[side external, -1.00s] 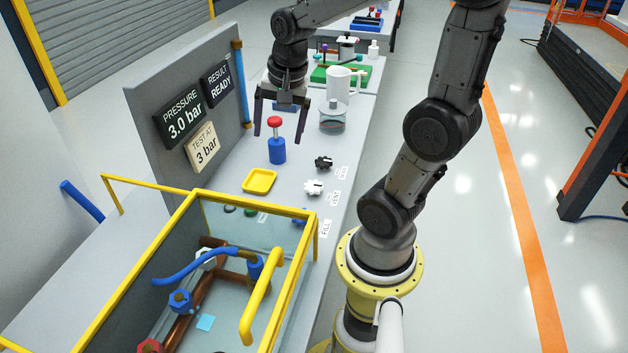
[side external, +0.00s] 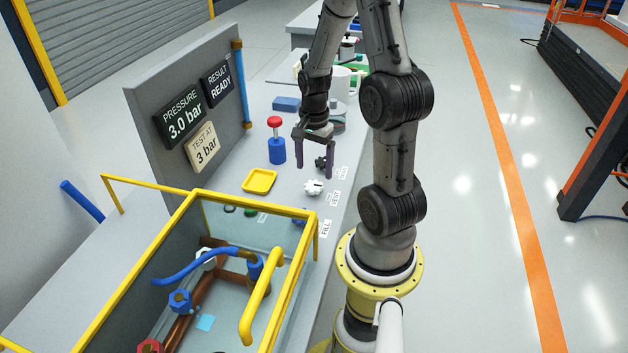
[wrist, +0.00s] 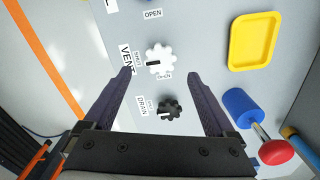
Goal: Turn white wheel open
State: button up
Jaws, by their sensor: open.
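The white wheel (side external: 313,187) is a small lobed knob on the grey bench, near its right edge. In the wrist view the white wheel (wrist: 160,59) has a dark mark pointing left, beside a VENT label (wrist: 126,58). My gripper (side external: 313,172) is open and empty, pointing down above the bench, just behind the white wheel. In the wrist view my gripper (wrist: 160,75) has its fingers spread on either side, with the white wheel beyond the tips. A black wheel (wrist: 170,107) by the DRAIN label lies between the fingers in that view.
A yellow tray (side external: 260,181) and a blue pump with a red knob (side external: 277,145) stand left of my gripper. A yellow-framed tank (side external: 196,192) is in front. The panel reads PRESSURE 3.0 bar (side external: 184,119). A white jug (side external: 345,80) stands behind.

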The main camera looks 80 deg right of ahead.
aim_at(314, 184)
jog(key=shift+f, duration=2.75)
jog(key=shift+c, duration=0.2)
jog(key=c, duration=1.3)
